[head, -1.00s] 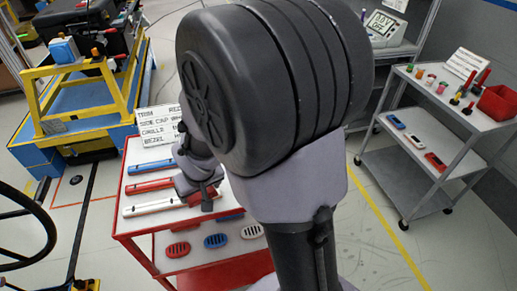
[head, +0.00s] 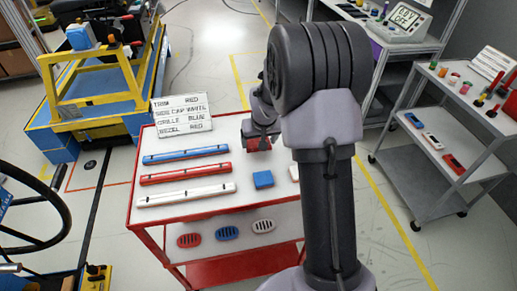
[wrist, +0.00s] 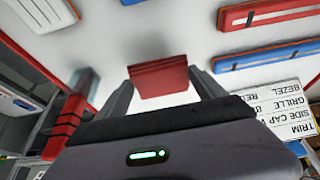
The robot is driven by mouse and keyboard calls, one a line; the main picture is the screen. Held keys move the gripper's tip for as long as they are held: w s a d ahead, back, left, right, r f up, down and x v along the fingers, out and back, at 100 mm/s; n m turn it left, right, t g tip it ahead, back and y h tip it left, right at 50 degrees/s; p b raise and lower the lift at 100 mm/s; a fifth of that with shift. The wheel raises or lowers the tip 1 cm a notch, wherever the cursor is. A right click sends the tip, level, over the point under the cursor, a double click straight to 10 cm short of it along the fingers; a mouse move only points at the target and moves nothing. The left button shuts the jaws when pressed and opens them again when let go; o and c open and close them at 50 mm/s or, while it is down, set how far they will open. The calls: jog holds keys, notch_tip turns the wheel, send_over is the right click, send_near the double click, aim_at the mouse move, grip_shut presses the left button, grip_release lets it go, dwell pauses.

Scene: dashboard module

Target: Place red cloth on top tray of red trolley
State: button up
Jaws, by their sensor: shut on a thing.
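My gripper (head: 260,139) is over the back right part of the top tray (head: 212,215) of the red trolley. It is shut on the red cloth (wrist: 158,78), a small folded red piece between the two fingers in the wrist view. The cloth also shows in the head view (head: 258,146), below my gripper. I cannot tell whether it touches the tray. Blue (head: 186,154), red (head: 185,173) and white (head: 186,195) trim strips lie on the tray's left side.
A blue square piece (head: 263,179) and a white piece (head: 293,173) lie in front of my gripper. A sign (head: 182,117) stands at the tray's back left. Red, blue and white grilles lie on the lower shelf. A grey cart (head: 452,135) stands at right.

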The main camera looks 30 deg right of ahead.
notch_tip(320, 180, down, 4)
jog(key=shift+r+b, duration=0.2)
jog(key=shift+b, duration=0.55)
jog(key=shift+f, duration=0.2)
jog(key=o, duration=1.3)
jog(key=shift+r, duration=0.5)
jog(key=s+a+r+p, duration=0.1)
jog(key=s+a+r, duration=0.25)
jog(key=r, duration=0.35)
jog(key=s+a+r+y+p, duration=0.1)
jog(key=s+a+r, duration=0.25)
jog(key=r, duration=0.35)
jog(key=s+a+r+p, duration=0.2)
jog(key=s+a+r, duration=0.1)
jog(key=s+r, duration=0.3)
jog(key=s+a+r, duration=0.1)
jog(key=s+a, duration=0.2)
jog(key=s, duration=0.2)
jog(key=s+a+r+t+y, duration=0.1)
jog(key=s+a+r, duration=0.1)
jog(key=s+a, duration=0.2)
jog(key=s+a+r+m+y, duration=0.1)
jog(key=s+a+r, duration=0.1)
jog(key=s, duration=0.5)
jog(key=shift+s+a, duration=0.25)
jog(key=shift+a, duration=0.65)
